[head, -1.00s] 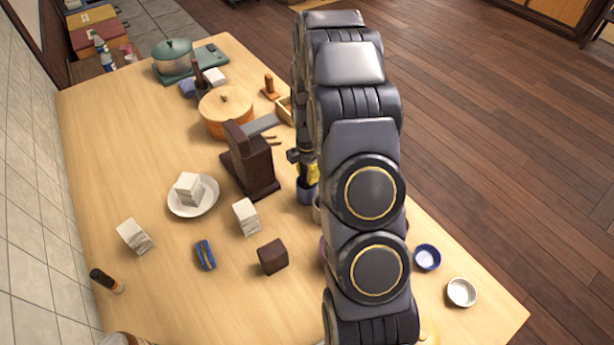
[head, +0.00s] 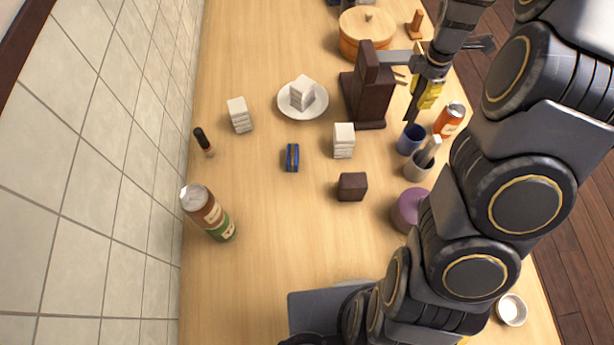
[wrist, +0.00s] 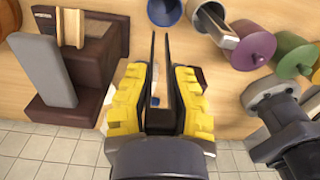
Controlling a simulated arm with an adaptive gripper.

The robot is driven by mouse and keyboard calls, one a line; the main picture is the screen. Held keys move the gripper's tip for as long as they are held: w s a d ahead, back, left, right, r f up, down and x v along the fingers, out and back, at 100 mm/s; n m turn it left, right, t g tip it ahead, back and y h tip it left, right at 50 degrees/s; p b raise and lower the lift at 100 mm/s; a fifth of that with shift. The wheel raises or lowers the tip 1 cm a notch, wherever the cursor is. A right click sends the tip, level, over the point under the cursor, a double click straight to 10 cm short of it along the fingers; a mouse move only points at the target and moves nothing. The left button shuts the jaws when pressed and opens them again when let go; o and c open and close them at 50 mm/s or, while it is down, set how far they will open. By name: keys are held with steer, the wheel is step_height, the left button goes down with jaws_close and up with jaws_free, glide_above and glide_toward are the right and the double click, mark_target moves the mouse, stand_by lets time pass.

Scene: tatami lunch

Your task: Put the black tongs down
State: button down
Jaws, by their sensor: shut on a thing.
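The black tongs show as two thin dark prongs (wrist: 180,60) reaching out from between my gripper's yellow-padded fingers in the wrist view. My gripper (wrist: 158,90) is shut on them. In the head view, my gripper (head: 428,92) is above the right side of the table, just right of a dark brown stand. The dark tong tips (head: 411,108) point down towards a blue cup (head: 411,138). I cannot tell how far above the table they are. The upper part of the tongs is hidden by the fingers.
The dark brown stand (head: 371,95) with a grey bar is close left of my gripper. A light cup (head: 418,165) with a utensil and an orange can (head: 449,119) are close by.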

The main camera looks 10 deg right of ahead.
steer(key=s+a+f+n, duration=0.1)
steer(key=s+a+n, duration=0.35)
steer(key=a, duration=0.85)
steer(key=s+a+f+n, duration=0.2)
steer(key=s+a+n, duration=0.25)
steer(key=a, duration=0.75)
steer(key=shift+m, duration=0.4)
steer(key=shift+s+a+f, duration=0.1)
steer(key=shift+f, duration=1.65)
steer(key=shift+s+f, duration=0.1)
steer(key=shift+f, duration=1.6)
steer(key=shift+f, duration=0.1)
steer(key=c, duration=1.1)
jaws_free()
